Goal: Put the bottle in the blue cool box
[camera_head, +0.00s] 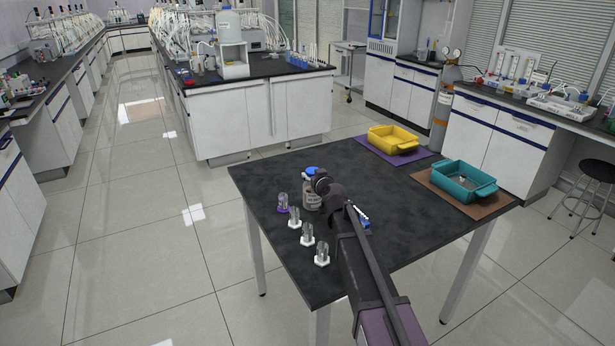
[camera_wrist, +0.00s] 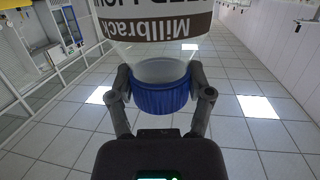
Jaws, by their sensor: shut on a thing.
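The bottle (camera_head: 311,196) is clear with a pale printed label and a blue cap, above the near left part of the dark table (camera_head: 290,240). In the wrist view the bottle (camera_wrist: 160,30) fills the top, its blue cap (camera_wrist: 160,97) toward me. My gripper (camera_wrist: 160,78) is shut on it at the neck and cap. In the head view my gripper (camera_head: 320,180) partly covers the bottle; I cannot tell whether its base touches the table. An open teal-blue box (camera_head: 463,190) sits on a brown mat at the table's right; no other blue box shows clearly.
A yellow box (camera_head: 393,145) sits on a purple mat at the back. A small blue and white thing (camera_head: 362,217) is half hidden behind my arm. The table's middle looks clear.

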